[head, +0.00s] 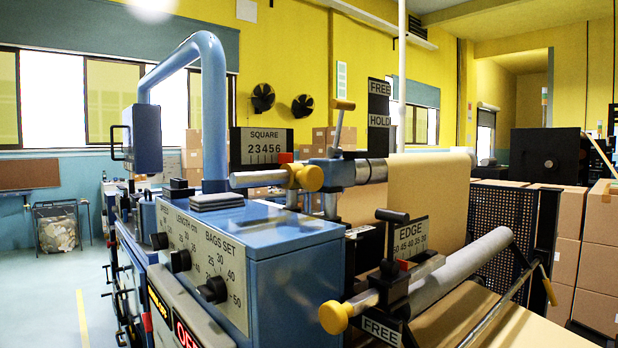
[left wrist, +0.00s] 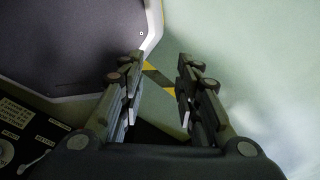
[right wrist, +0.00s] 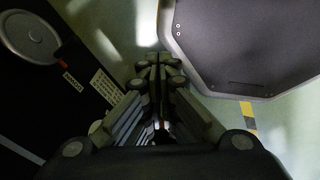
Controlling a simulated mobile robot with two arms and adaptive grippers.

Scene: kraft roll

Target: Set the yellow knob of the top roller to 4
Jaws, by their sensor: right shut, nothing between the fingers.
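The top roller's yellow knob (head: 308,177) sits at the left end of the upper roller, on a grey shaft, in the head view. Behind it stands the SQUARE scale plate (head: 262,148), marked 2 to 6. A red block (head: 286,158) shows at the plate's lower right, near the 6 end; I cannot read an exact setting. My left gripper (left wrist: 158,76) is open and empty in the left wrist view. My right gripper (right wrist: 154,62) is shut and empty in the right wrist view. Neither gripper shows in the head view, so both are away from the knob.
A second yellow knob (head: 336,317) is on the lower roller (head: 460,268), by the EDGE scale (head: 411,240). A blue control box (head: 290,265) with black dials and a blue curved pipe (head: 212,100) stand left of the top knob. Brown paper (head: 425,195) hangs behind.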

